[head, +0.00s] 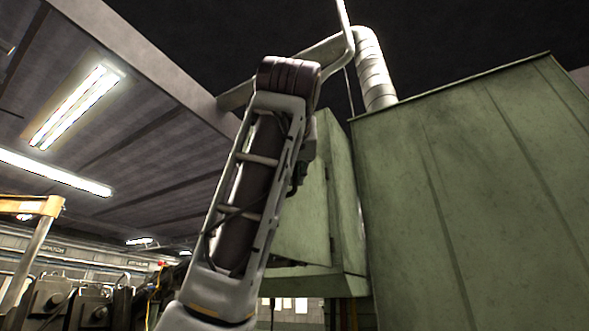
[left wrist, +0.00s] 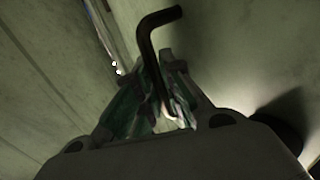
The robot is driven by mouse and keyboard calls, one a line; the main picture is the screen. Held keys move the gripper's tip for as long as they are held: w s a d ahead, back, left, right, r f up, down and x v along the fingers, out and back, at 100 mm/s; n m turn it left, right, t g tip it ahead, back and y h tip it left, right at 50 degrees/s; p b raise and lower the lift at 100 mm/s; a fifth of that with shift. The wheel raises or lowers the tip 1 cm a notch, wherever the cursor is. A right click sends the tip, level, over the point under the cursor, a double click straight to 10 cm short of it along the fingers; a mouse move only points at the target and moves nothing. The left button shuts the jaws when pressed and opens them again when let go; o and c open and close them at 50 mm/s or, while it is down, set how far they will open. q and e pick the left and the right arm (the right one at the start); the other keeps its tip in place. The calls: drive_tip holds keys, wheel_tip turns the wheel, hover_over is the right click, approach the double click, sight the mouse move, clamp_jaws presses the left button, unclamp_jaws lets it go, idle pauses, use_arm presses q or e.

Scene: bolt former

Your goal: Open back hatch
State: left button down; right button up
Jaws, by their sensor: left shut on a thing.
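The green machine housing (head: 465,190) fills the right of the head view. The hatch (head: 312,215) is a green panel on the narrower box to its left, partly hidden behind my left arm. I cannot tell for sure whether it stands ajar. In the left wrist view, a dark bent handle (left wrist: 150,55) stands out from a pale green surface (left wrist: 240,50). My left gripper (left wrist: 160,105) is shut on the handle, with a finger on each side of it. In the head view its fingers are too dark and covered to make out. My right gripper is not in view.
A ribbed silver duct (head: 374,75) and a bent pale pipe rise above the housing. Ceiling lamps (head: 75,105) hang at upper left. A yellow-topped frame (head: 30,207) and dark machinery (head: 75,300) stand at lower left. Open air lies left of my arm.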

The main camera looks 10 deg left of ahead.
use_arm(q)
drive_tip(key=shift+s+r, duration=0.1)
drive_tip(key=c, duration=1.5)
unclamp_jaws()
drive_tip(key=shift+c, duration=0.2)
drive_tip(key=s+d, duration=0.2)
drive_tip(key=s, duration=0.9)
drive_tip(key=shift+s, duration=0.35)
